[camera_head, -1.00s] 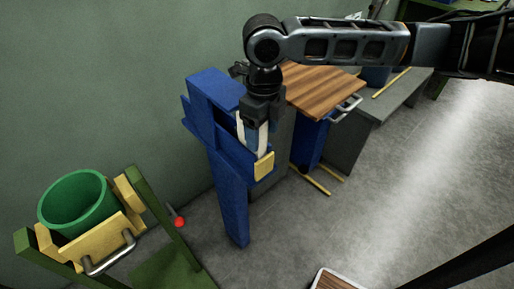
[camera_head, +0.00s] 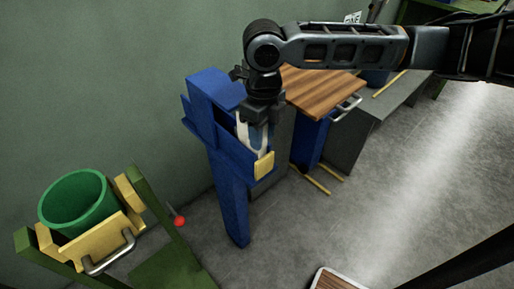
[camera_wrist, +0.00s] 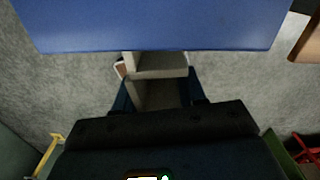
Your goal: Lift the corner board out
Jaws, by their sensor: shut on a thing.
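The corner board (camera_wrist: 158,70) is a pale, angled strip. In the wrist view its end shows between the fingers of my gripper (camera_wrist: 156,92). In the head view the board shows as pale strips (camera_head: 265,138) at the open top of a blue post-mounted holder (camera_head: 232,160). My gripper (camera_head: 255,132) points down over this holder and is shut on the board. The board's lower part is hidden by the holder's front, so I cannot tell how deep it sits.
A yellow block (camera_head: 264,166) is on the holder's front corner. A green bucket (camera_head: 76,203) sits in a yellow cradle at the left. A wooden-topped blue cart (camera_head: 318,88) and a grey bench (camera_head: 362,128) stand behind to the right.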

